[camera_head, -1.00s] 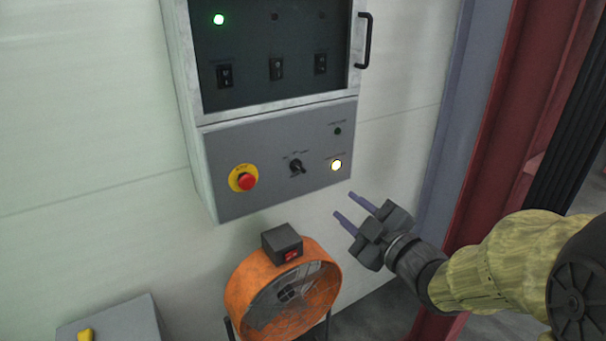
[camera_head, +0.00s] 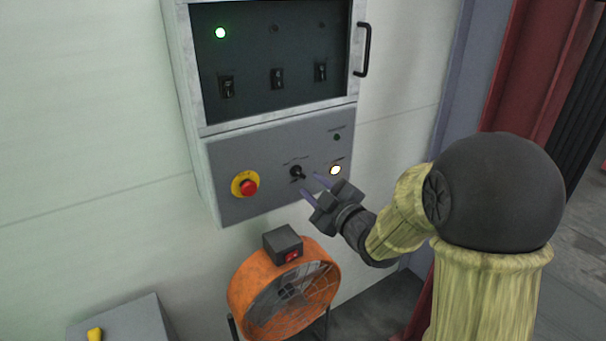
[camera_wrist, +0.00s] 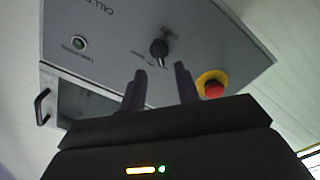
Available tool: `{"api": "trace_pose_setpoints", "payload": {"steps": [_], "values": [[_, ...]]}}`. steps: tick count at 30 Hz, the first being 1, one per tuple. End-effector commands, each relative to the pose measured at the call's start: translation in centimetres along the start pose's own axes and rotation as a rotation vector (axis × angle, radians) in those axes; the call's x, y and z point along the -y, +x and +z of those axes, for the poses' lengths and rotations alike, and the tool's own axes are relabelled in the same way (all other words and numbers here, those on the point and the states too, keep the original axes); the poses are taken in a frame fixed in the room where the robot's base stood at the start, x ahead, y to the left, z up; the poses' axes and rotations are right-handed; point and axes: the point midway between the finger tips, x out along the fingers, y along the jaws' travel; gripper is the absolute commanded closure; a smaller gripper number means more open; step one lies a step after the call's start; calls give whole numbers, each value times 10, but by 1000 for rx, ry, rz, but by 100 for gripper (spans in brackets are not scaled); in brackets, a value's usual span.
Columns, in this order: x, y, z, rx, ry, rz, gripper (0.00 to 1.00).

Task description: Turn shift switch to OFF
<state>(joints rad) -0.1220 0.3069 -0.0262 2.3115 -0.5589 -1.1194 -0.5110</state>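The switch is a black rotary knob (camera_head: 297,172) on the grey lower panel (camera_head: 270,150) of the wall cabinet, between the red emergency button and a lit lamp. It also shows in the wrist view as a black knob (camera_wrist: 159,48), just beyond the fingertips. Its printed labels are too small to read surely. My gripper (camera_head: 313,186) is open and empty, its two fingers apart, just below and right of the knob in the head view. In the wrist view the gripper (camera_wrist: 160,75) points toward the knob, and no contact shows.
The emergency button (camera_head: 249,187) on its yellow ring sits left of the knob; the lit lamp (camera_head: 335,170) sits right. A cabinet handle (camera_head: 362,50) sticks out above. An orange fan (camera_head: 285,290) stands below, with a grey box (camera_head: 125,322) at lower left.

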Motion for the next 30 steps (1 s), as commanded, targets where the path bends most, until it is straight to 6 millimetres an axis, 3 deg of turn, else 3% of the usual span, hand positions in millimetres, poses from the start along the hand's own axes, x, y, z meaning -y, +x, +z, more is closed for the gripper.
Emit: {"api": "trace_pose_setpoints", "payload": {"steps": [3,9,20,25,30], "values": [[0,22,-1,-2,0,-2,68],[0,48,-1,-1,1,-1,68],[0,54,0,0,1,0,68],[0,53,0,0,1,0,100],[0,53,0,0,1,0,100]]}}
